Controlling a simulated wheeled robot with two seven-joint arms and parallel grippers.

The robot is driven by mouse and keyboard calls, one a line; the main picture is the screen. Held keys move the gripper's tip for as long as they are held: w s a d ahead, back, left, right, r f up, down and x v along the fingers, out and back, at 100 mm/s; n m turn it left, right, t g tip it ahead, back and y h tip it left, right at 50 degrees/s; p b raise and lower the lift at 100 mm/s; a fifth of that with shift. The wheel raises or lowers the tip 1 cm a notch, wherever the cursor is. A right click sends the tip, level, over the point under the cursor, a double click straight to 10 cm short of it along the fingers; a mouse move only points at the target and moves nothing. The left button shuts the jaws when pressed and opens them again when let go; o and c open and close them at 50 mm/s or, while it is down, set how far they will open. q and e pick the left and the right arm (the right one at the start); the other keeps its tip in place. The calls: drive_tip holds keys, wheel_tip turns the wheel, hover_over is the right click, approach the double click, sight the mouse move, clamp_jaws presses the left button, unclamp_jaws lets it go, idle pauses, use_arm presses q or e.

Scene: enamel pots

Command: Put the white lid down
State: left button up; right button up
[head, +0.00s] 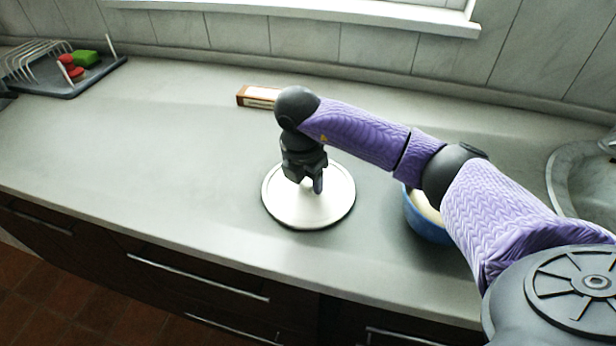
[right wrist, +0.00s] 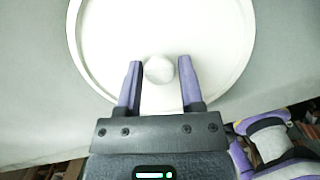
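The white lid (head: 290,212) is a round disc with a raised rim and a round knob. It appears to lie flat, knob up, on the grey counter near its front edge. My right gripper (head: 312,186) points down over it. In the right wrist view the fingers of my right gripper (right wrist: 160,72) stand apart on both sides of the knob, with a narrow gap on each side. The lid (right wrist: 110,40) fills the upper part of that view. My left gripper is not in view.
A blue pot (head: 428,222) with a pale inside stands right of the lid, partly hidden by my right arm. A small brown box (head: 258,97) lies behind. A dish rack (head: 85,82) with red and green items is at the far left, a sink (head: 585,180) at right. The counter's left-middle is clear.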

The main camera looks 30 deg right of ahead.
sight(302, 194)
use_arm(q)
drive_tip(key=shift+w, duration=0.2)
use_arm(e)
drive_tip(key=shift+o, duration=1.3)
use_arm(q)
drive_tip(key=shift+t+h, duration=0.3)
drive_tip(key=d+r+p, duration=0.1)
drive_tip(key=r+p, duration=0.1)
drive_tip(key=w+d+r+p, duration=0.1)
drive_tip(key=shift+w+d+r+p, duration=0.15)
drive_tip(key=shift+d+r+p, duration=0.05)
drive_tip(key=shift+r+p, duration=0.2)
use_arm(e)
wheel_tip(302, 194, up, 12)
drive_tip(key=a, duration=0.1)
drive_tip(key=shift+s+a, duration=0.25)
drive_tip(key=shift+a, duration=0.15)
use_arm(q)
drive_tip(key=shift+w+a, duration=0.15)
use_arm(e)
drive_tip(key=shift+r, duration=0.1)
